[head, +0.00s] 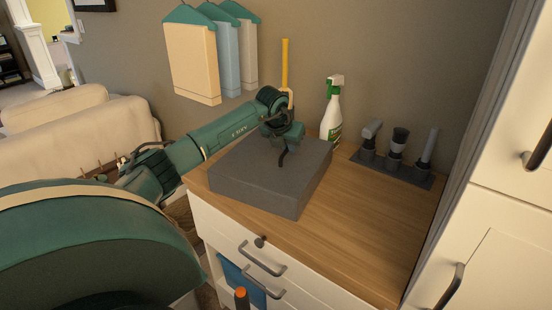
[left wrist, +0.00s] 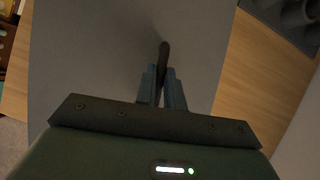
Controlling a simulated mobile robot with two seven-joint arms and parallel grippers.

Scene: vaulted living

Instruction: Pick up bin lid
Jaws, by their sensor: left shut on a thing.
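The bin lid (head: 262,181) is a dark grey, flat square box shape with a thin dark handle (head: 283,155) on its top. It lies over the left part of the wooden cabinet top, and its near left side reaches the edge. My left gripper (head: 283,140) comes in from the left and is shut on the handle. In the left wrist view the two fingers close around the dark handle (left wrist: 164,56), with the lid's grey top (left wrist: 110,50) filling the area below. I cannot tell whether the lid touches the cabinet top. My right gripper is not in view.
A spray bottle (head: 331,115) and a yellow-handled tool (head: 285,65) stand behind the lid. A dark rack (head: 396,170) with several tools stands at the back right. The front right of the wooden top (head: 370,235) is clear. White cabinets (head: 510,220) bound the right.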

